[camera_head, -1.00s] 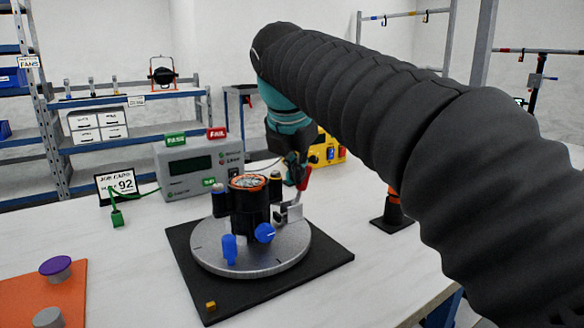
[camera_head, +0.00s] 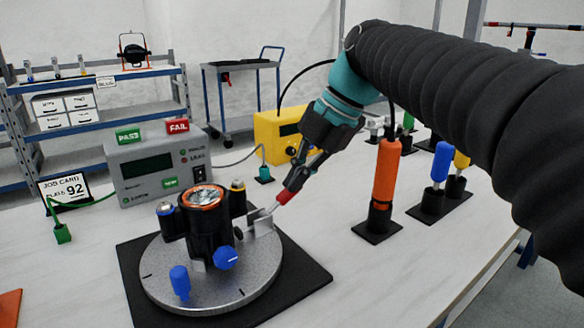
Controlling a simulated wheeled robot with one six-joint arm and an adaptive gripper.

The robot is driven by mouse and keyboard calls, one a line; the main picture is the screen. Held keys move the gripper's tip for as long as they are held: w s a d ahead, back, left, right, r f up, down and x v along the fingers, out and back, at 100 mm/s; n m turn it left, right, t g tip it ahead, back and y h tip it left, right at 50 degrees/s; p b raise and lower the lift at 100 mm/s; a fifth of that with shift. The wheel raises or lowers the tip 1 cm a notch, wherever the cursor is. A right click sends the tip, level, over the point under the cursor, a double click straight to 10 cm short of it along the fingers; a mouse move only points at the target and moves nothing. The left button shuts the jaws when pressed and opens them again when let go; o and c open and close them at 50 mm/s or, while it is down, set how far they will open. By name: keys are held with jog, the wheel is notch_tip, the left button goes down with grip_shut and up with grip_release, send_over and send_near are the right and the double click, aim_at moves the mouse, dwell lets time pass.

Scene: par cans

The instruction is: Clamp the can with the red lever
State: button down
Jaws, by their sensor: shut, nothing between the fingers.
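The can (camera_head: 210,228) is black with an orange rim. It stands upright on a round grey plate (camera_head: 160,262) over a black base. A clamp (camera_head: 262,222) sits at the plate's right side, beside the can. Its red lever (camera_head: 290,191) slopes up and to the right, away from the can. My gripper (camera_head: 304,165) is shut and empty, pointing down and left, with its fingertips at the lever's upper end. I cannot tell whether they touch it. A blue knob (camera_head: 225,258) and a blue peg (camera_head: 180,282) are at the can's front.
A grey tester (camera_head: 150,165) and a job card (camera_head: 67,190) stand behind the plate. A yellow box (camera_head: 275,135) is behind my gripper. An orange-handled tool (camera_head: 385,170) and blue and yellow ones stand to the right. Bare table lies between plate and orange tool.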

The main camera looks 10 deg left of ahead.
jog(key=shift+g+y, duration=0.6)
jog(key=shift+g, duration=0.1)
jog(key=shift+w+d+f+b, duration=0.2)
jog(key=shift+w+f+b, duration=0.1)
jog(key=shift+f+b, duration=0.3)
jog(key=shift+w+d+f+b, duration=0.25)
jog(key=shift+w+f+b, duration=0.05)
jog(key=shift+f+b, duration=0.25)
jog(key=shift+w+d+f+b, duration=0.2)
jog(key=shift+w+f+b, duration=0.1)
jog(key=shift+f+b, duration=0.25)
jog(key=shift+d+f, duration=0.1)
jog(key=shift+f, duration=0.15)
jog(key=shift+d+r+p, duration=0.15)
jog(key=shift+r+p, duration=0.15)
jog(key=shift+r, duration=0.2)
jog(key=d+f+p+v, duration=0.1)
jog(key=p+v, duration=0.1)
jog(key=v, duration=1)
jog(key=shift+w+d+p, duration=0.2)
jog(key=shift+d+p, duration=0.1)
jog(key=shift+d, duration=0.05)
jog(key=shift+r, duration=0.15)
